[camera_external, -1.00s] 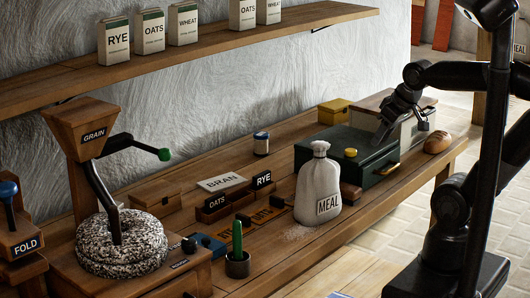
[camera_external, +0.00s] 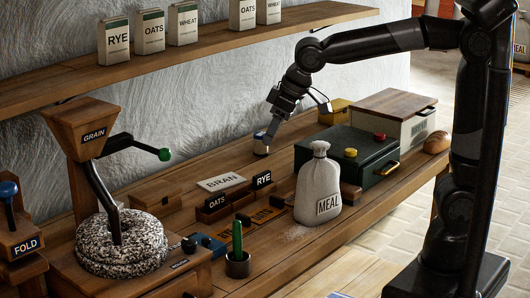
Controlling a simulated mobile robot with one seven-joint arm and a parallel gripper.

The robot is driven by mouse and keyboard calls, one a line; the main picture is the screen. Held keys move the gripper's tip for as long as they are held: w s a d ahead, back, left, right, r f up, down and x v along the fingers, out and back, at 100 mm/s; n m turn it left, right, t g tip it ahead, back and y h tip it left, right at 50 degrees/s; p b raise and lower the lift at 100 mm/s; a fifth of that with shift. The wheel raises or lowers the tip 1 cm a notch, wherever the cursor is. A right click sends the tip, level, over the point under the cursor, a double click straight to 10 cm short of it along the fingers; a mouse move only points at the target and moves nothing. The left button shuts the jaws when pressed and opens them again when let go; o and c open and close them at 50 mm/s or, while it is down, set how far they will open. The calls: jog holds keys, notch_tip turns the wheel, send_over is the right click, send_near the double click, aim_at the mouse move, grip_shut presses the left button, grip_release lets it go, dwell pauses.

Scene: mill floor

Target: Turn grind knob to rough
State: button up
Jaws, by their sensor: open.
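The mill stands at left with its grey speckled millstone (camera_external: 122,243), a wooden hopper marked GRAIN (camera_external: 90,130) and a crank with a green handle. A small dark knob (camera_external: 189,244) sits on the mill's wooden base, right of the stone. A small label (camera_external: 180,263) is below it, too small to read, so I cannot tell its setting. My gripper (camera_external: 270,133) is open, pointing down at the back of the bench, close by a small dark-lidded jar (camera_external: 261,145). I cannot tell if they touch. The gripper is well to the right of the knob.
A MEAL sack (camera_external: 319,185) stands mid-bench. A green box (camera_external: 345,160) with yellow and red knobs is at right. OATS and RYE blocks (camera_external: 262,180), a BRAN card (camera_external: 221,182) and a pot with a green handle (camera_external: 237,262) lie between gripper and mill. The shelf (camera_external: 200,50) hangs above.

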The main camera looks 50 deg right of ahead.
jog(key=a+f+n, duration=0.2)
jog(key=a+f, duration=0.1)
jog(key=a, duration=1.3)
jog(key=n+g+y, duration=0.1)
jog(key=n, duration=0.1)
send_near(190, 241)
jog(key=x, duration=0.8)
jog(key=shift+w+a+f, duration=0.1)
jog(key=shift+w+f, duration=0.05)
jog(key=shift+f, duration=0.15)
jog(key=shift+c, duration=0.2)
jog(key=c, duration=0.9)
